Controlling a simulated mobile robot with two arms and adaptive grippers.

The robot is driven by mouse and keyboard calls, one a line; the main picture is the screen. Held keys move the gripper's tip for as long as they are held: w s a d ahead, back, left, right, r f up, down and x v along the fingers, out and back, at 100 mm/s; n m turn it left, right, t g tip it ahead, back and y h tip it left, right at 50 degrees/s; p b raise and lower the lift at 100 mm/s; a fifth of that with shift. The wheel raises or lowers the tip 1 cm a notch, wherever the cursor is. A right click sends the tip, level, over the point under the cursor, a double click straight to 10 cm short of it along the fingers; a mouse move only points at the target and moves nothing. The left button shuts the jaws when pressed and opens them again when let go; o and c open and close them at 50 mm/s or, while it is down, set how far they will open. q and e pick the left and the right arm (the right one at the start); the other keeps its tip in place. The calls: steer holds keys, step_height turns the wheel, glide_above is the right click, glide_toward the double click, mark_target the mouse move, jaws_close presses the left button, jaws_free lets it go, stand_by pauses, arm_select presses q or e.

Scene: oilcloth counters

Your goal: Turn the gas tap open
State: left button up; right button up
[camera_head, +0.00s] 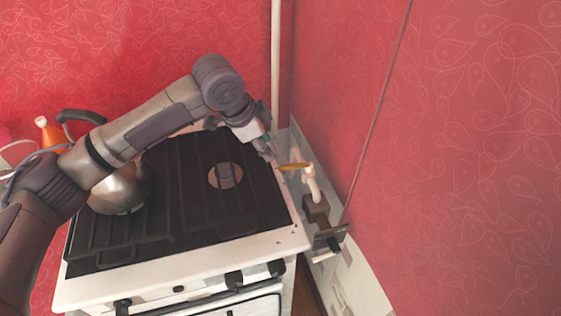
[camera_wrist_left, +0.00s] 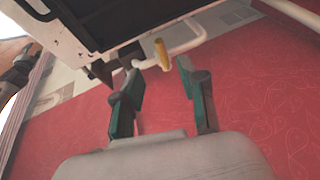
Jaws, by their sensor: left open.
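The gas tap has a yellow handle (camera_head: 293,166) on a white pipe (camera_head: 311,184) beside the stove's right edge, near the red wall. In the left wrist view the yellow handle (camera_wrist_left: 162,54) shows beyond the fingertips, roughly between them, with the white pipe (camera_wrist_left: 188,44) behind it. My left gripper (camera_head: 272,158) is just left of the handle in the head view. Its two fingers stand apart in the left wrist view (camera_wrist_left: 160,80), with nothing seen held between them. Whether a fingertip touches the handle I cannot tell. My right gripper is not in view.
The stove (camera_head: 180,260) with black grates lies under my left arm. A metal kettle (camera_head: 118,190) stands on its left, and an orange bottle (camera_head: 48,133) is behind. A dark box (camera_head: 316,210) and a metal bracket (camera_head: 330,238) sit by the right wall.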

mark_target(282, 167)
arm_select(q)
steer(key=p+x, duration=0.1)
steer(key=x, duration=1)
jaws_close()
